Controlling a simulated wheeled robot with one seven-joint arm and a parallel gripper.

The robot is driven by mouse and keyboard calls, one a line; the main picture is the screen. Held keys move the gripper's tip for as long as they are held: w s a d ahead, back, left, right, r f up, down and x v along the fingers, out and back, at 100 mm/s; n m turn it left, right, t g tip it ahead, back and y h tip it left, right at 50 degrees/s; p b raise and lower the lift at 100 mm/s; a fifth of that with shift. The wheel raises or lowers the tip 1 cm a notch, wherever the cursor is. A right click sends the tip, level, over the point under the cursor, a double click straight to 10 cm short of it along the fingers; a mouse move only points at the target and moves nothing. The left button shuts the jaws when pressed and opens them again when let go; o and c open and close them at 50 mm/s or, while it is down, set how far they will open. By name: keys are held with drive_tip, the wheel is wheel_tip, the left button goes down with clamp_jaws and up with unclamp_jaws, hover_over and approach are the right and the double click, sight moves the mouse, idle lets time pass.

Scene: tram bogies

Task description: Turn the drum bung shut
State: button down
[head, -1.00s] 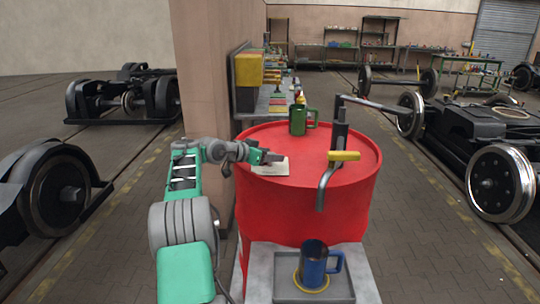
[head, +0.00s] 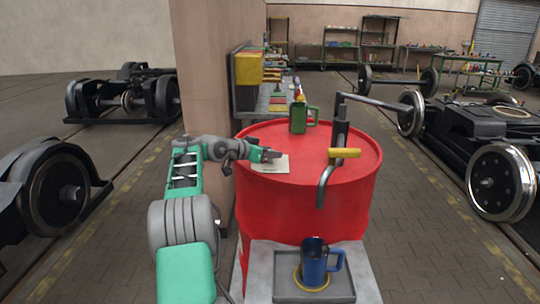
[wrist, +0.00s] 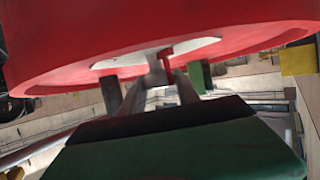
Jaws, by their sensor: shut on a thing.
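The red drum (head: 315,200) stands upright, and its top also shows in the wrist view (wrist: 90,45). My gripper (head: 272,156) is low over the left part of the drum top, above a pale sheet (head: 272,168). In the wrist view, my gripper's fingers (wrist: 164,72) close around a small red piece (wrist: 166,53) at the drum top, which appears to be the drum bung. The bung is mostly hidden by the fingers there, and I cannot make it out in the head view. How far it is turned cannot be told.
A green mug (head: 298,120) stands at the back of the drum top. A dark pump with a spout and a yellow handle (head: 344,153) rises at the right. A blue mug (head: 313,264) sits on a grey tray (head: 315,296) in front. A wall corner (head: 205,75) stands close behind my arm.

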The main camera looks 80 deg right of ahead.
drive_tip(key=shift+s+f+n+t+h+b, duration=0.2)
drive_tip(key=shift+n+t+b, duration=0.25)
drive_tip(key=shift+b, duration=0.55)
drive_tip(key=shift+w+f+n+t+h+b, duration=0.1)
drive_tip(key=shift+n+t+h+b, duration=0.25)
drive_tip(key=shift+b, duration=0.65)
drive_tip(key=shift+s+f+n+t+h+b, duration=0.15)
drive_tip(key=shift+n+t+b, duration=0.3)
drive_tip(key=shift+b, duration=0.55)
drive_tip(key=n+t+b, duration=0.1)
drive_tip(key=t+b, duration=0.1)
drive_tip(key=n+t+b, duration=0.2)
drive_tip(key=shift+r+h+b, duration=0.2)
drive_tip(key=shift+h+b, duration=0.1)
drive_tip(key=shift+h, duration=0.1)
drive_tip(key=n+t, duration=0.3)
drive_tip(key=t, duration=0.1)
drive_tip(key=shift+r+n+y, duration=0.3)
drive_tip(key=shift+r+n, duration=0.05)
drive_tip(key=shift+w+n+t+y+p, duration=0.15)
drive_tip(key=shift+n+t+y+p, duration=0.35)
drive_tip(key=shift+n+t+p, duration=0.65)
drive_tip(key=shift+f, duration=0.1)
drive_tip(key=shift+w+t, duration=0.1)
drive_tip(key=shift+t, duration=0.2)
drive_tip(key=c, duration=0.9)
unclamp_jaws()
drive_tip(key=b+v, duration=0.1)
drive_tip(key=v, duration=0.6)
drive_tip(key=shift+a, duration=0.35)
